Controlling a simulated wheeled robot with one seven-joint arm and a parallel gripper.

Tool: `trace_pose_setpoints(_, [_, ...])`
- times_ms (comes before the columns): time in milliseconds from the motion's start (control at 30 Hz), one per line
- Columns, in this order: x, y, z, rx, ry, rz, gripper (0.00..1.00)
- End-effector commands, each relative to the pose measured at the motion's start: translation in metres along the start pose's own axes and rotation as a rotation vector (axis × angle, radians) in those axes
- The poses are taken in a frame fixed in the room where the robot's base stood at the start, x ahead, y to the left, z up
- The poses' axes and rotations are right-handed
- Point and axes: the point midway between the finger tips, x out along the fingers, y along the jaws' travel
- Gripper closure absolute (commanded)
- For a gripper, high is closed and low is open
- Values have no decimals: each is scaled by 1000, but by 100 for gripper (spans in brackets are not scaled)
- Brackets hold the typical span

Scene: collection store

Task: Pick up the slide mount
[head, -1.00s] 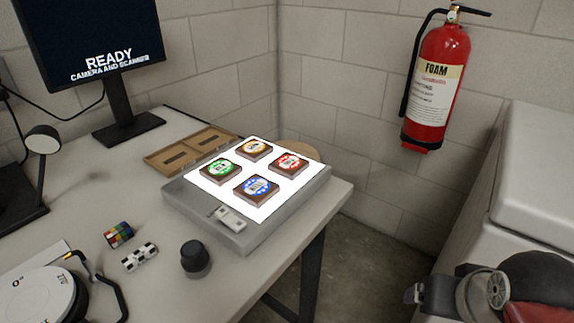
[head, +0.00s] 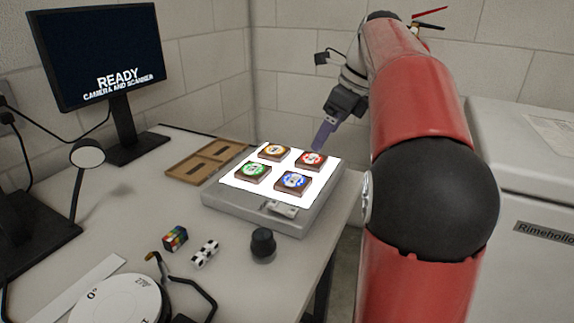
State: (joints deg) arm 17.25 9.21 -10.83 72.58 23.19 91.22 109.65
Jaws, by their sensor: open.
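A light box (head: 214,196) with a glowing white top stands on the table. Four brown square pieces with round coloured labels lie on it: yellow (head: 274,151), red (head: 311,159), green (head: 253,171) and blue (head: 293,181). A small pale flat piece (head: 281,208) is at the box's front edge. I cannot tell for certain which of these is the slide mount. My gripper (head: 319,147) points down near the red-labelled piece, at the box's far right side. It looks empty, its jaws are open, and the gap between its fingers is hard to see.
A wooden tray (head: 192,159) with two recesses lies behind the light box. A colourful cube (head: 174,238), a black-and-white block (head: 205,254) and a dark knob (head: 263,243) stand in front. A monitor (head: 95,45) stands at back left. A white cabinet (head: 530,170) is at right.

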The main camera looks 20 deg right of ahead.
Motion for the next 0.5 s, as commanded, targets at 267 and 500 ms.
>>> trace_pose_setpoints(267, [37,0,0,-4,1,3,18])
trace_pose_setpoints(500, [67,0,2,-5,1,0,18])
